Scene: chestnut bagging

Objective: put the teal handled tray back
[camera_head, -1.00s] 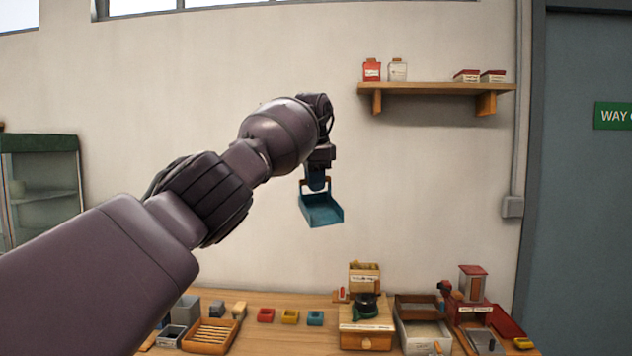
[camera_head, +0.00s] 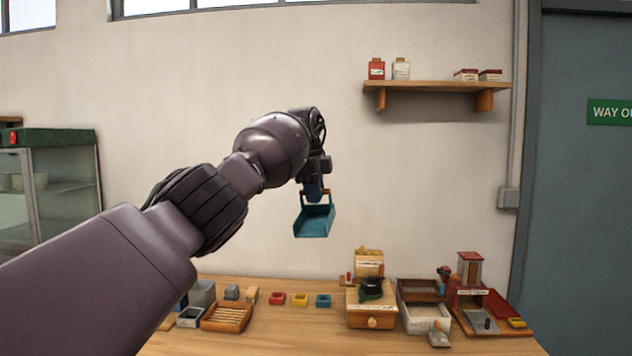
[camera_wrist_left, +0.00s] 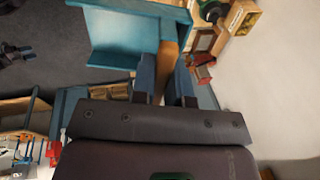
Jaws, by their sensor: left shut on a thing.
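The teal handled tray (camera_head: 314,221) hangs in the air in front of the wall, above the wooden table. Its brown wooden handle is in the fingers of my left gripper (camera_head: 316,191), which is shut on it. In the left wrist view the tray (camera_wrist_left: 122,40) lies beyond the fingers, and the left gripper (camera_wrist_left: 163,82) holds the handle between its two blue fingers. The tray looks empty in the part that shows. My right gripper is not in view.
The wooden table (camera_head: 290,342) below holds a slotted wooden tray (camera_head: 227,317), small red, yellow and teal boxes, a drawer box (camera_head: 371,309) and a red-roofed stand (camera_head: 470,268). A wall shelf (camera_head: 437,87) with jars is at upper right. The table's front middle is clear.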

